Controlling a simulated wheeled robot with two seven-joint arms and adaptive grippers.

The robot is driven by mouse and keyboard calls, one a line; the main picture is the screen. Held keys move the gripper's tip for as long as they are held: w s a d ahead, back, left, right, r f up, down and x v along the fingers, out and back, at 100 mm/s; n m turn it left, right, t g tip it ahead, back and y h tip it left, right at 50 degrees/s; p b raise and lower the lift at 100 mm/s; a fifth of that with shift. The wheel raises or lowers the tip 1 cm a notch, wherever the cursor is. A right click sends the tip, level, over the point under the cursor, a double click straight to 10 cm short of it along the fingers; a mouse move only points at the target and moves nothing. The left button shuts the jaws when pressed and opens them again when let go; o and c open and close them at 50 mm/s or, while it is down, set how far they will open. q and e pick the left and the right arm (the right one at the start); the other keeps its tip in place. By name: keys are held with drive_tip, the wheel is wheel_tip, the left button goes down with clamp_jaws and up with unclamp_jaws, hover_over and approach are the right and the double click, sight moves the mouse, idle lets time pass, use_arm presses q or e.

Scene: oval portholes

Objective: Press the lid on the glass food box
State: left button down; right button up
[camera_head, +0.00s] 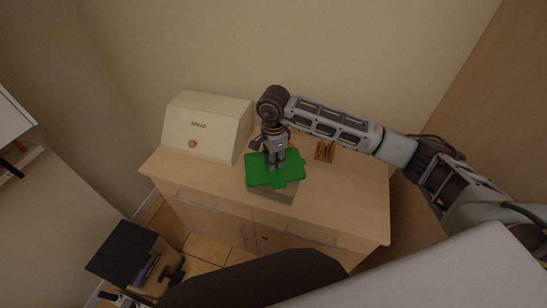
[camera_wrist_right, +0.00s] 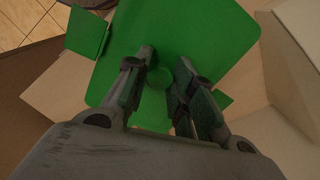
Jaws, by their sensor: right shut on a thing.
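The green lid (camera_head: 290,173) is over the pale food box (camera_head: 273,194) on the cabinet top. The lid has tabs sticking out at its sides. My right gripper (camera_head: 275,166) comes down from above and is shut on the lid. In the right wrist view, the fingers (camera_wrist_right: 163,85) are on either side of a small round green knob in the middle of the lid (camera_wrist_right: 200,35). The lid hides most of the box, and I cannot tell whether it rests on the rim or is slightly above it. My left gripper is not seen.
A cream bread box (camera_head: 208,125) stands at the left of the wooden cabinet top (camera_head: 345,205). A small brown wooden item (camera_head: 324,150) stands behind the lid to the right. The right part of the top is clear. A wall rises behind.

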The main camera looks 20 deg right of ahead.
drive_tip(key=shift+f, duration=0.9)
drive_tip(key=shift+f+b, duration=1.15)
drive_tip(key=shift+b, duration=0.15)
drive_tip(key=shift+b, duration=0.55)
idle(0.8)
drive_tip(key=shift+f+b, duration=0.2)
drive_tip(key=shift+b, duration=0.55)
idle(1.4)
idle(0.4)
drive_tip(key=o, duration=1.6)
drive_tip(key=shift+r, duration=0.15)
